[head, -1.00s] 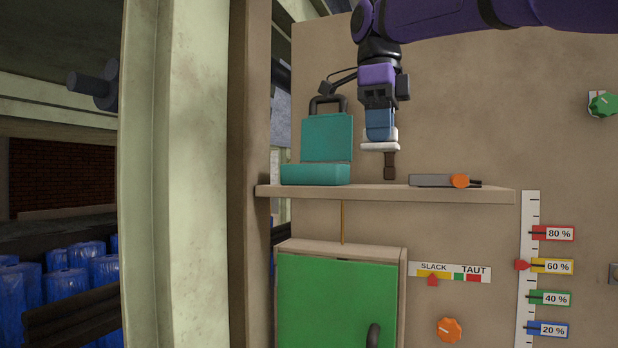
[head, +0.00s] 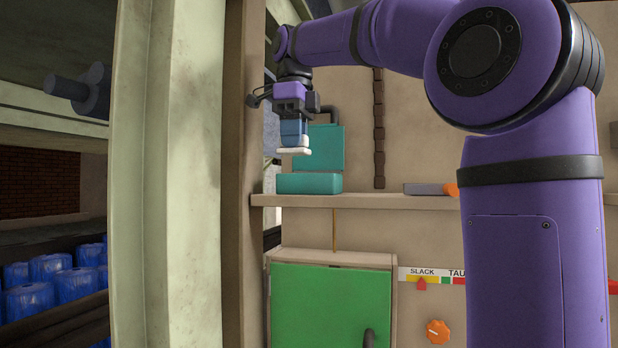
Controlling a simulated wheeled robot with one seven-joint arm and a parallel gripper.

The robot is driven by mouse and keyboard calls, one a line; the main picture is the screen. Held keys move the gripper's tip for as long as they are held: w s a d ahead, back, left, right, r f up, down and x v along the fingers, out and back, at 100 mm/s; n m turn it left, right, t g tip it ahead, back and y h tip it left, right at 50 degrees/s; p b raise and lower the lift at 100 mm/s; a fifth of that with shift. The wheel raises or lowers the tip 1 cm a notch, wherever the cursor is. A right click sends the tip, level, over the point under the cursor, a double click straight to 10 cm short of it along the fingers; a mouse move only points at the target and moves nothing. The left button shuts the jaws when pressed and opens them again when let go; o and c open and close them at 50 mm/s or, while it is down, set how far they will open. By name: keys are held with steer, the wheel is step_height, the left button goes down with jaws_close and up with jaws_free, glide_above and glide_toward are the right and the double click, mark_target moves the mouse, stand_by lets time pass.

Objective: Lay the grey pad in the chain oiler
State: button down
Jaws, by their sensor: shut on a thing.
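My gripper (head: 293,142) points down in front of the teal case. It is shut on a pale, flat slab (head: 294,151), which looks off-white and seems to be the grey pad. The slab is held level in the air, above the case's lower part in the picture; its depth relative to the case is hard to tell. A low grey body with an orange knob (head: 425,188) lies on the shelf to the right, partly hidden by my arm. It may be the chain oiler, but no label shows.
The teal case (head: 310,183) stands lid up with a dark handle at the shelf's left end. The shelf (head: 370,201) is bare between case and grey body. Below are a green cabinet door (head: 330,310) and a slack gauge (head: 425,273). A post (head: 236,150) stands close left.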

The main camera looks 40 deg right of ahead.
steer(key=w+d, duration=0.7)
steer(key=d, duration=0.2)
steer(key=shift+s+a+f, duration=0.1)
steer(key=shift+f, duration=1.5)
steer(key=shift+s+a+f, duration=0.1)
steer(key=shift+f, duration=1.45)
steer(key=shift+w+d+f, duration=0.2)
steer(key=shift+d+f, duration=0.05)
steer(key=shift+f, duration=0.1)
steer(key=shift+f, duration=0.2)
steer(key=c, duration=1)
jaws_free()
steer(key=shift+r, duration=0.1)
steer(key=shift+r, duration=3.85)
